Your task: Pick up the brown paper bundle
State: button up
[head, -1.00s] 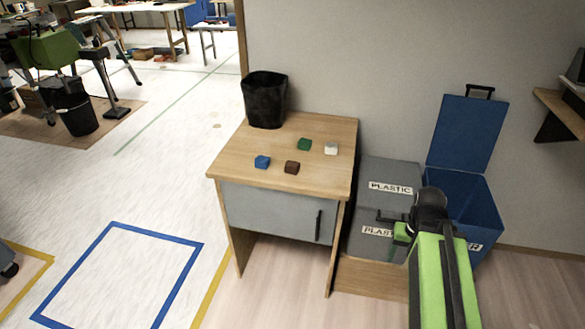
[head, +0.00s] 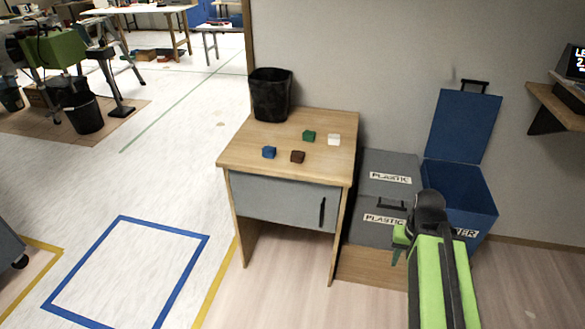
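The brown paper bundle (head: 297,157) is a small dark brown block on the wooden top of a small cabinet (head: 230,158), near its front edge. A blue block (head: 269,152) lies to its left, a green one (head: 309,136) behind it and a white one (head: 334,140) behind and to the right. My gripper (head: 398,246) is at the right, in front of the grey bins and well apart from the bundle. Its fingers are small and partly hidden by my arm, so I cannot tell whether they are open.
A black waste bin (head: 270,95) stands at the cabinet top's back left corner. Grey plastic bins (head: 388,163) and a blue paper bin (head: 467,190) with its lid raised stand right of the cabinet. A wall shelf (head: 558,105) is far right.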

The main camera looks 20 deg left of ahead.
aim_at(296, 156)
jog(key=k, duration=1.05)
jog(key=u, duration=0.55)
jog(key=i, duration=0.9)
jog(key=u, duration=0.95)
jog(key=i, duration=1.4)
jog(key=z, duration=0.1)
